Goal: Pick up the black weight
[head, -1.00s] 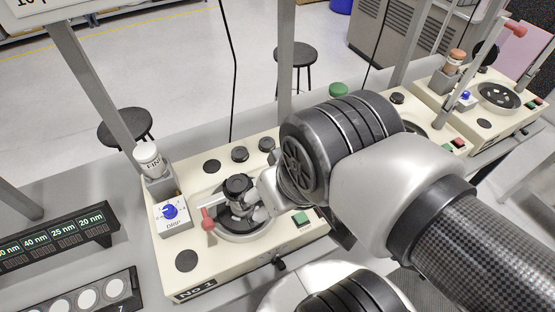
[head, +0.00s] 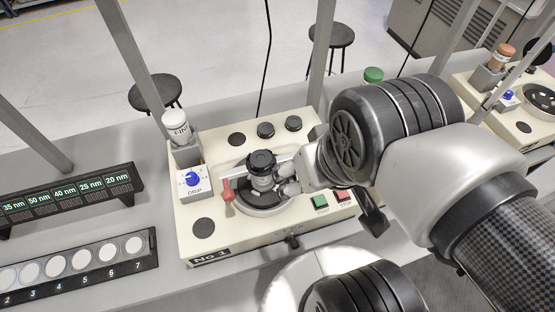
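A black round knob-like piece (head: 261,159) sits on top of a short grey cylinder (head: 262,180) over the round plate (head: 250,207) of machine No 1. I cannot tell for certain which of these is the black weight. My gripper (head: 287,180) is right of the grey cylinder, at its side and below the black top. My wrist partly hides the fingers, so I cannot tell whether they are closed on it.
A red-knobbed lever (head: 228,190) crosses the plate's left side. A blue-dial drip box (head: 194,181) and a white bottle (head: 176,126) stand left. Green (head: 320,202) and red (head: 342,196) buttons lie under my wrist. A numbered sample rack (head: 82,262) is at lower left.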

